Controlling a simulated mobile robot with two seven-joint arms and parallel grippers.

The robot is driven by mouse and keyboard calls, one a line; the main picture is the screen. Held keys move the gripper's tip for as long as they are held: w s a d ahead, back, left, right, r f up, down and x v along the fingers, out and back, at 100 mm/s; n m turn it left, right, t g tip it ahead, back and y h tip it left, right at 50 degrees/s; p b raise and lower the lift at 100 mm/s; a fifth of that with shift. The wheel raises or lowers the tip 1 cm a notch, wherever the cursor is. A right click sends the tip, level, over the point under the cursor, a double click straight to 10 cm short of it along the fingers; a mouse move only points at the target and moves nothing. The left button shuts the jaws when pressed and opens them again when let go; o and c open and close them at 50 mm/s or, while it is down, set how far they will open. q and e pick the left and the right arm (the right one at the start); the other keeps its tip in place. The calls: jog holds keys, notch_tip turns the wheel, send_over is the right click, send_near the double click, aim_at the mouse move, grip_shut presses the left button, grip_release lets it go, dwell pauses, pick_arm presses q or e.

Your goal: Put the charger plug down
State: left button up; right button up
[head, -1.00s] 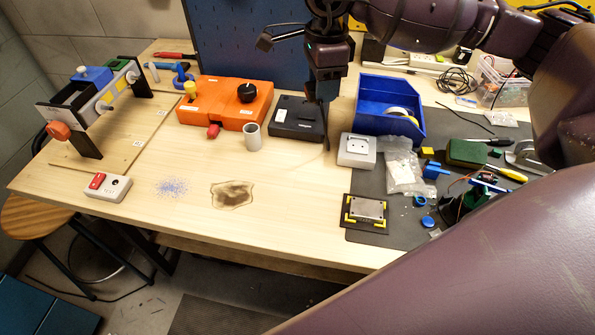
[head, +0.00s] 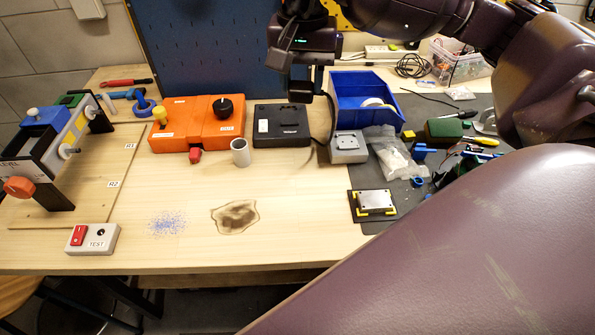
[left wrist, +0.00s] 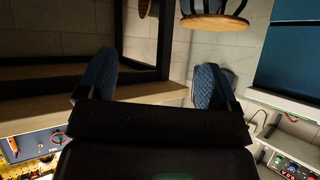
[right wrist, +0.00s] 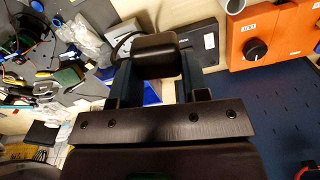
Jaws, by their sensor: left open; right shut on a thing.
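In the right wrist view, my right gripper (right wrist: 155,75) is shut on a dark, rounded block, the charger plug (right wrist: 155,44). A dark cable curves off its left side. In the head view, my right gripper (head: 308,78) is above the bench between the black box (head: 281,126) and the blue bin (head: 366,101). The plug is hard to separate from the dark fingers there. A cable hangs near the grey socket box (head: 348,147). My left gripper (left wrist: 152,82) is open and empty, and shows only in the left wrist view.
An orange box (head: 196,124) and a grey cup (head: 240,152) stand left of the black box. A plastic bag (head: 392,152) and a metal plate (head: 375,201) lie to the right. Bare wood lies in front, with a dark stain (head: 235,216). A blue pegboard (head: 210,55) rises behind.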

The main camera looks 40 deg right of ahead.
jog(key=shift+s+d+n, duration=0.1)
jog(key=shift+d+n, duration=0.05)
jog(key=shift+n, duration=0.25)
jog(key=shift+s+d+f+n, duration=0.15)
jog(key=shift+d+n, duration=0.15)
jog(key=shift+n, duration=0.2)
jog(key=shift+a+f, duration=0.1)
jog(key=shift+f, duration=0.2)
send_over(304, 175)
notch_tip(304, 175, down, 14)
jog(key=shift+f, duration=0.15)
pick_arm(q)
jog(key=shift+s+d+f+b, duration=0.15)
jog(key=shift+s+f+b, duration=0.2)
pick_arm(e)
jog(key=shift+f, duration=2.4)
jog(key=shift+f, duration=0.1)
jog(key=shift+f, duration=0.15)
pick_arm(q)
jog(key=shift+w+d+f+b, duration=0.15)
jog(key=shift+w+f+b, duration=0.2)
jog(key=shift+b, duration=0.25)
pick_arm(e)
jog(key=shift+f, duration=0.4)
